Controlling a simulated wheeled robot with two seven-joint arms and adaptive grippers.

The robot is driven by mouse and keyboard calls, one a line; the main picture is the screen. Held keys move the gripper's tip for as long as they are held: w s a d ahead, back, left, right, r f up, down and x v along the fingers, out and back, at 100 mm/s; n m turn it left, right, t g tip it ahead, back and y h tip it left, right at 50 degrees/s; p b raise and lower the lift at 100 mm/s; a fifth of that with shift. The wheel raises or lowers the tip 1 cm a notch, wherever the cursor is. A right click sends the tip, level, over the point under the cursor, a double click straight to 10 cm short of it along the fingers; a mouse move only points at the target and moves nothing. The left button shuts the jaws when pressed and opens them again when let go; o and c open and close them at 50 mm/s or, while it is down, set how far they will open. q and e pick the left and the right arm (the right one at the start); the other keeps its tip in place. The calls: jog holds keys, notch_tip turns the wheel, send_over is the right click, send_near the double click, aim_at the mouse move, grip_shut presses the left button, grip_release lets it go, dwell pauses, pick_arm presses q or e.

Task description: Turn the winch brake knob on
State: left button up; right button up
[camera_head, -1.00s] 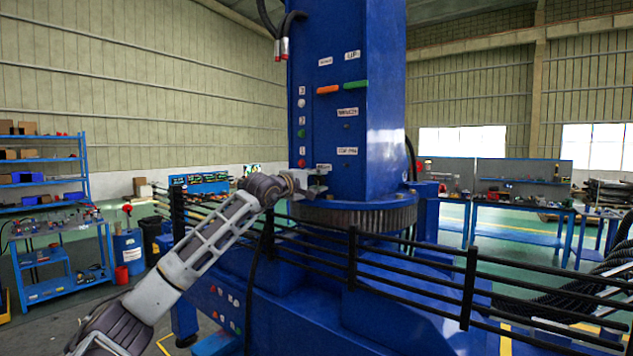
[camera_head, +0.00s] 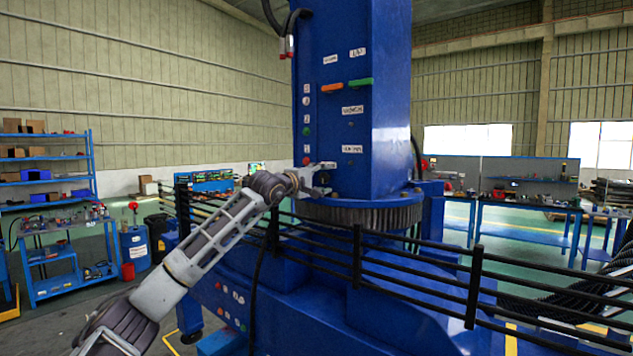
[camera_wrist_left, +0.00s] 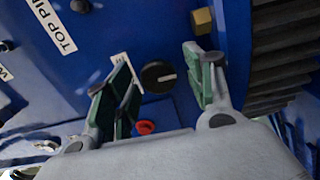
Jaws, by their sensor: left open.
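A round black knob (camera_wrist_left: 159,77) with a white pointer mark sits on the blue column panel (camera_head: 345,120). In the left wrist view it lies between the two open fingers of my left gripper (camera_wrist_left: 160,85), with a gap on each side. A white label (camera_wrist_left: 122,65) beside the knob is mostly hidden behind a finger, so I cannot read it. In the head view my left gripper (camera_head: 320,180) is at the lower part of the column, just above the toothed ring, and the knob is too small to make out clearly. My right gripper is not in view.
A small red button (camera_wrist_left: 145,127) is close to the knob, near the gripper palm. A brass block (camera_wrist_left: 202,20) and the toothed ring (camera_head: 360,213) are on the other side. Black railings (camera_head: 415,265) run in front of the column, below my left arm.

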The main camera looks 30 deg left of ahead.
pick_arm(q)
jog(key=shift+s, duration=0.2)
jog(key=shift+s+a, duration=0.2)
jog(key=shift+s, duration=1.95)
jog(key=shift+s+a, duration=0.15)
jog(key=shift+s, duration=2)
jog(key=shift+s+a, duration=0.1)
jog(key=shift+s, duration=1.3)
